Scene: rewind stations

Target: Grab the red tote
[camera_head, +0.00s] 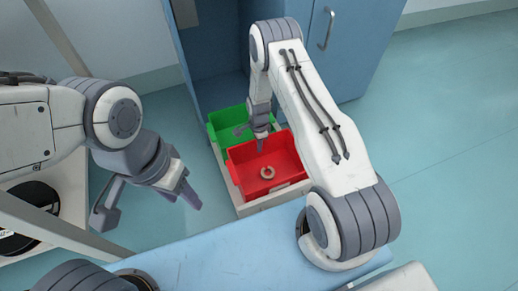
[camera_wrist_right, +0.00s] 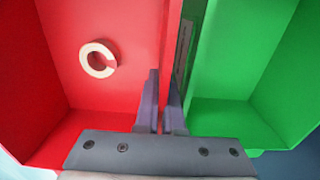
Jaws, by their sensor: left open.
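The red tote (camera_head: 285,152) stands beside the green tote, in front of the blue cabinet. A pale broken ring (camera_head: 267,172) lies inside it. My right gripper (camera_head: 256,140) reaches down from above at the side between the two totes. In the right wrist view, my right gripper's fingers (camera_wrist_right: 162,102) are close together with the wall of the red tote (camera_wrist_right: 130,70) between them, so they look shut on it. The lower part of that wall is hidden by the gripper. My left gripper (camera_head: 150,205) is open and empty, left of the totes.
The green tote (camera_head: 224,122) is right beside the red one, and also shows in the right wrist view (camera_wrist_right: 235,60). Both sit on a low pale base (camera_head: 275,200). A blue cabinet (camera_head: 355,45) rises behind. A light blue surface (camera_head: 220,265) lies in front. Floor to the right is clear.

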